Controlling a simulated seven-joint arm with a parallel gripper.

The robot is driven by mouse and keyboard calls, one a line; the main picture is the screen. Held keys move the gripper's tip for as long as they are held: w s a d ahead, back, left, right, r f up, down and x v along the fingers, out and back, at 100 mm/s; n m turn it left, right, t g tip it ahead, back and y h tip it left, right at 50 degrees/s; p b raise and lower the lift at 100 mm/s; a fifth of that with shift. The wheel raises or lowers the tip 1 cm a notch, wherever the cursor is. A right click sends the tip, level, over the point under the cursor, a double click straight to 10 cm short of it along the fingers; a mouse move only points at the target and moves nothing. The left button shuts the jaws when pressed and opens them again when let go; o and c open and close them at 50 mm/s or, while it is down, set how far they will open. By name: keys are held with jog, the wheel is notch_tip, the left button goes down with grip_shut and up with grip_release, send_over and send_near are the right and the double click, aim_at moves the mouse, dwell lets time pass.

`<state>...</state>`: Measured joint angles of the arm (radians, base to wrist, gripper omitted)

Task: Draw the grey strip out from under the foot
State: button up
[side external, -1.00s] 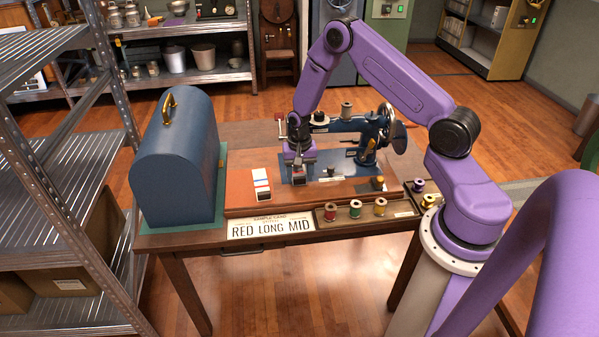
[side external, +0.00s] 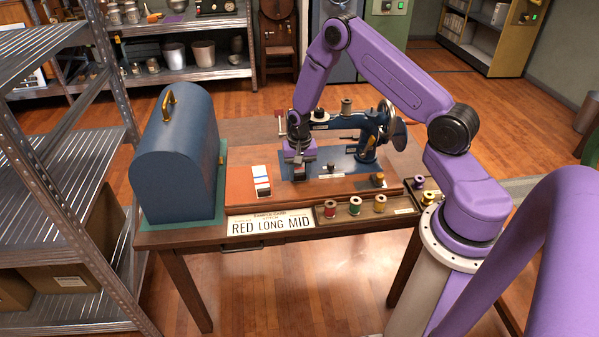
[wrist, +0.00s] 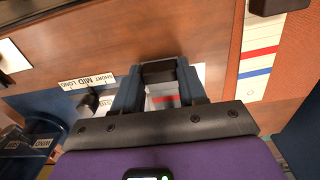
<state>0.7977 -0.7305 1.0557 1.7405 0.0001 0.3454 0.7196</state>
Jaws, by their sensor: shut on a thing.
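My gripper (side external: 299,168) is low at the left end of the blue sewing machine (side external: 372,130). The presser foot and the strip's far end are hidden behind my gripper in the side view.
A white card (side external: 262,181) with red and blue stripes lies left of my gripper. A blue domed case (side external: 180,160) stands at the table's left. A spool tray (side external: 380,213) and a sign reading RED LONG MID (side external: 271,226) are along the front edge.

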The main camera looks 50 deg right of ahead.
jog(key=shift+r, duration=0.15)
jog(key=shift+s+a, duration=3.3)
jog(key=shift+a, duration=0.05)
jog(key=shift+r, duration=3)
